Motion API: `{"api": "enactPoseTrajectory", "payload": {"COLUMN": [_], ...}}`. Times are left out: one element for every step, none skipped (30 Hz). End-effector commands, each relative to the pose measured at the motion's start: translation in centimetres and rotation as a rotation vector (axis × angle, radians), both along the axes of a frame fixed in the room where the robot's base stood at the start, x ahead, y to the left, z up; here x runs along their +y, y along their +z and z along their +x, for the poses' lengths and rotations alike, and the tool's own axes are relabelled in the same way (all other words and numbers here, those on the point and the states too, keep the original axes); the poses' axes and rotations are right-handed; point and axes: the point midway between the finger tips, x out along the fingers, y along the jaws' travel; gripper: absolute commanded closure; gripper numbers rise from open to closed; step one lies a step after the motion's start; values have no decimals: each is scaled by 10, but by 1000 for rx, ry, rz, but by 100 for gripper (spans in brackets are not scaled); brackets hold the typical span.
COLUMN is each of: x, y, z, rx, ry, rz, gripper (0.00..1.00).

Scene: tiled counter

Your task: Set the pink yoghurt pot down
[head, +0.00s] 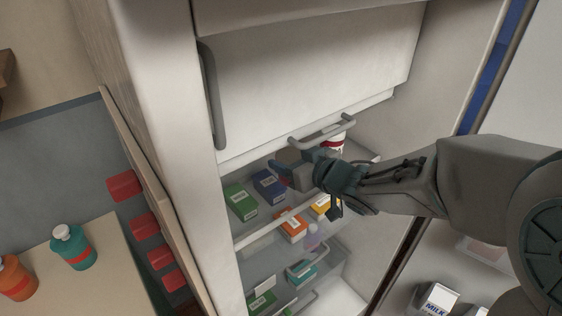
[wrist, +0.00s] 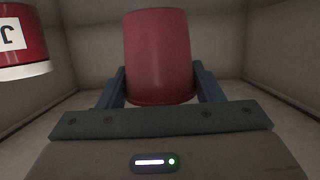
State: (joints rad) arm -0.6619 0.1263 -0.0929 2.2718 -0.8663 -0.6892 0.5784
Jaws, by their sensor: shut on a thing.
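The pink yoghurt pot (wrist: 160,50) stands upright between the two fingers of my gripper (wrist: 161,85) in the wrist view. The fingers are shut on its lower sides. Its base looks close to the surface below, but I cannot tell whether it touches. In the head view my gripper (head: 297,168) reaches into the open fridge at the upper shelf level, and the pot is mostly hidden there.
A white container with a red label (wrist: 20,40) is left of the pot in the wrist view. Green (head: 240,202) and blue (head: 269,186) boxes lie near my gripper. Fridge walls (wrist: 285,45) enclose the space.

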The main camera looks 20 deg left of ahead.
Motion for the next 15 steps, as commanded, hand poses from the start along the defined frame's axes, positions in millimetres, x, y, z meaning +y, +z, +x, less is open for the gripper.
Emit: {"api": "enactPoseTrajectory", "payload": {"x": [10,13,17,20,21,23,24,26,28,31,34,33,33,33,33], "y": [0,0,0,1,1,1,1,1,0,0,0,-8,-14,-20,-26], "z": [4,6,9,10,11,12,13,13,14,15,17,17,17,16,16], "rx": [0,0,0,0,0,0,0,0,0,0,0,2,4,6,3], "ry": [3,2,1,1,0,0,0,0,0,1,1,1,-1,0,1], "rz": [-1,-1,-1,0,0,1,1,1,0,0,0,-2,-4,-4,-3], "gripper": [70,70,70,70,70,70,70,70,70,70,70,70,70,70,70]}}
